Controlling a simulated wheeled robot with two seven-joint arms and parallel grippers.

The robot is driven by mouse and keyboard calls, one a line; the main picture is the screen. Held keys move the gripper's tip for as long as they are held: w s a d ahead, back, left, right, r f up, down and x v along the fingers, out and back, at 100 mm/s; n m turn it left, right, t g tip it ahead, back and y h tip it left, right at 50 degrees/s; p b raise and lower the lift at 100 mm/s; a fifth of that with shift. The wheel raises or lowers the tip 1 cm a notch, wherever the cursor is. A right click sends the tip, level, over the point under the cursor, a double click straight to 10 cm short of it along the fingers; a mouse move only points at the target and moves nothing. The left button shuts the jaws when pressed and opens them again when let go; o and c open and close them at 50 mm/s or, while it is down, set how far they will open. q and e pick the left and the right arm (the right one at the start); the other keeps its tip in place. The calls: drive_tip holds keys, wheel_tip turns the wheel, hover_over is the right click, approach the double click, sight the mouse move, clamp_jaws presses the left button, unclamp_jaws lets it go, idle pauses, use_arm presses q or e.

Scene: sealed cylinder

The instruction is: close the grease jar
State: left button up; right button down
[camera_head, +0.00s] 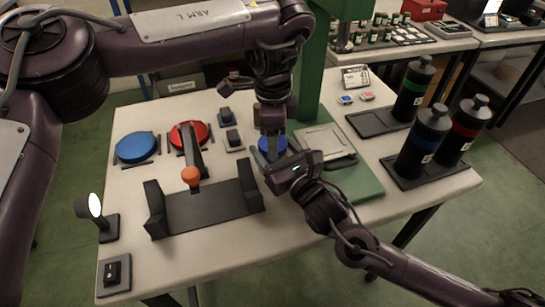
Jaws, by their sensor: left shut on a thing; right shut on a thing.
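A small round blue-topped piece, which looks like the grease jar's lid (279,144), is at the middle of the table. My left gripper (271,146) comes down from above and is shut on it. My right gripper (267,163) reaches in from the lower right, just below and in front of the blue piece. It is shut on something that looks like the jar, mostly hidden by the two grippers. I cannot tell whether the lid is seated on the jar or how level it is.
A blue disc (138,146) and a red disc (183,136) lie at the left. A black cradle (208,209), an orange-knobbed lever (191,176) and a lamp (97,207) are in front. Black bottles (425,137) stand right. A green press column (312,75) rises behind my grippers.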

use_arm(q)
drive_tip(key=shift+m, duration=0.8)
drive_tip(key=o, duration=1.1)
wheel_tip(320, 180, up, 4)
drive_tip(key=shift+r, duration=0.15)
drive_tip(key=shift+s+r, duration=0.1)
drive_tip(key=shift+r, duration=0.15)
drive_tip(key=shift+f, duration=0.1)
drive_tip(key=shift+c, duration=0.2)
